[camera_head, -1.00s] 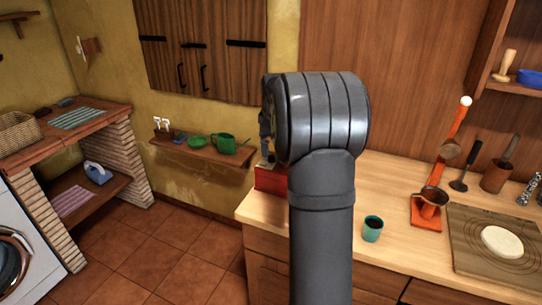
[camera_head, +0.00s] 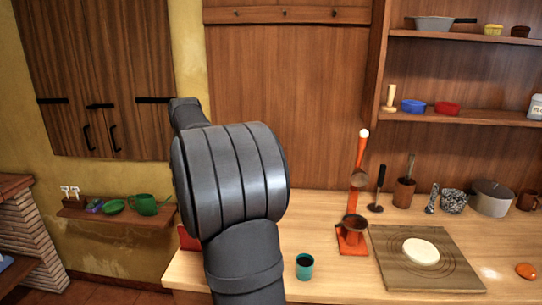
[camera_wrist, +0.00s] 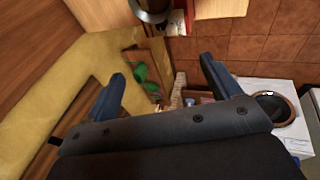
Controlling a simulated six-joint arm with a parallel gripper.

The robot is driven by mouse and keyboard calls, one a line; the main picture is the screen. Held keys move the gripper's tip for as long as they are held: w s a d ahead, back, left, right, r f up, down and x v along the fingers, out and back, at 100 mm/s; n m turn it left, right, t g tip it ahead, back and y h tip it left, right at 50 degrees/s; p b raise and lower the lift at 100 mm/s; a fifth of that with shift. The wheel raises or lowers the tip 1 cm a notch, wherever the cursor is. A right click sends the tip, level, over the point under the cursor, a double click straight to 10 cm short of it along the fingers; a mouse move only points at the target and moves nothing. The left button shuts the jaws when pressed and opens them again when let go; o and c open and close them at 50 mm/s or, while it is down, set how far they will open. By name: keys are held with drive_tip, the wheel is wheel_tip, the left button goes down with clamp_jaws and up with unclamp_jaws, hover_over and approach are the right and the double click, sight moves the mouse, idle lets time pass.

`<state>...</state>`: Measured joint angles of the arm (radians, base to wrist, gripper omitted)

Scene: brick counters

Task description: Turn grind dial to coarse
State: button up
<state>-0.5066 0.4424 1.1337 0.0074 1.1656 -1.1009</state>
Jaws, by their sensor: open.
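No grind dial can be made out in either view. In the head view, a small part of a red object (camera_head: 188,240) shows on the counter's left end, mostly hidden behind my arm, and I cannot tell whether it carries the dial. My gripper (camera_wrist: 162,70) is open and empty in the wrist view, its two dark blue fingers wide apart. It is hidden behind my arm in the head view. A dark rounded object (camera_wrist: 152,10) is cut off at the top of the wrist view, and I cannot tell what it is.
On the counter (camera_head: 335,284) stand a teal cup (camera_head: 304,266), an orange lever device (camera_head: 352,242) and a board (camera_head: 392,273) with pale dough (camera_head: 421,251). A wall shelf (camera_head: 105,214) holds a green pot (camera_head: 144,204). A washing machine (camera_wrist: 258,92) shows in the wrist view.

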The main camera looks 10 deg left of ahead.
drive_tip(key=shift+w, duration=0.1)
drive_tip(key=c, duration=0.7)
drive_tip(key=w+a, duration=0.1)
drive_tip(key=w+a+n+g, duration=0.1)
drive_tip(key=w, duration=0.1)
drive_tip(key=w+a+g+h, duration=0.1)
drive_tip(key=w, duration=0.1)
drive_tip(key=shift+w+r+n, duration=0.15)
drive_tip(key=shift+r+n, duration=0.15)
drive_tip(key=shift+c, duration=0.4)
drive_tip(key=shift+w+a+f+n+g+h, duration=0.1)
drive_tip(key=shift+w+a+n+g+h, duration=0.2)
drive_tip(key=shift+g, duration=0.2)
drive_tip(key=shift+w+a+f+n+g+h, duration=0.1)
drive_tip(key=shift+w+a+n+g+h, duration=0.1)
drive_tip(key=shift+w+g+h, duration=0.25)
drive_tip(key=shift+s+f, duration=0.1)
wheel_tip(320, 180, down, 17)
drive_tip(key=shift+d+f, duration=0.1)
clamp_jaws()
